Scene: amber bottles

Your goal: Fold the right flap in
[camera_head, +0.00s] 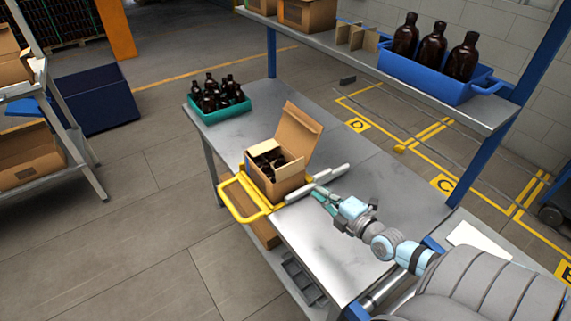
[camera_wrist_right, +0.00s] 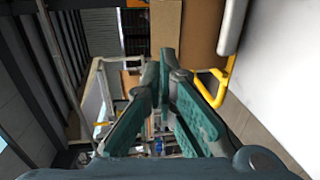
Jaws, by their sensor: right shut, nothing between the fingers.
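An open cardboard box (camera_head: 289,187) with dark bottles (camera_head: 266,161) inside stands on the metal table. A large flap (camera_head: 298,132) stands raised at its far right side, tilted outward. My right gripper (camera_head: 318,192) is shut and empty, just right of the box's near right corner and beside the white bars. In the right wrist view its teal fingers (camera_wrist_right: 166,58) are together, with a brown cardboard surface (camera_wrist_right: 199,32) beyond them. I cannot tell whether the fingertips touch the box. My left gripper is not in view.
A yellow frame (camera_head: 233,202) surrounds the box's near side, with white bars (camera_head: 330,174) to its right. A teal crate of bottles (camera_head: 221,113) stands at the table's far left. A shelf with a blue bin (camera_head: 432,75) is above. The table's right half (camera_head: 385,185) is mostly clear.

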